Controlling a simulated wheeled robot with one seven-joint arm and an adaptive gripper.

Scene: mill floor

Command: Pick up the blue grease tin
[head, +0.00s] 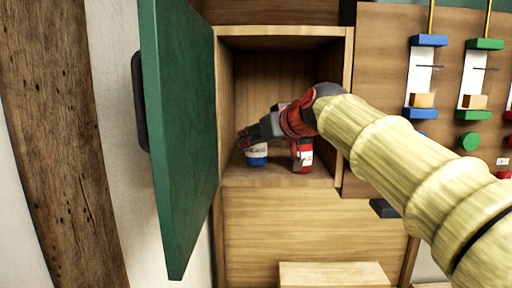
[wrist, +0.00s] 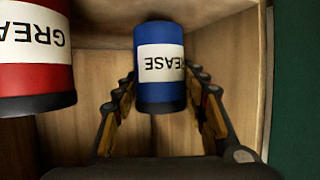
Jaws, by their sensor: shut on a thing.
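The blue grease tin (wrist: 160,42) has a white label reading "EASE" upside down in the wrist view. It stands between the two fingers of my gripper (wrist: 160,100), which is shut on it. In the head view the blue tin (head: 257,157) is on the cupboard floor at the left, with its upper part hidden by my gripper (head: 247,137). A red grease tin (wrist: 35,50) stands beside it, apart from the fingers; it also shows in the head view (head: 304,158), right of the blue one.
The wooden cupboard (head: 230,178) is open at the front, with side walls close around my gripper. Its green door (head: 180,130) stands open at the left. A panel with coloured sliders (head: 428,75) is at the right. A wooden block (head: 335,274) is below.

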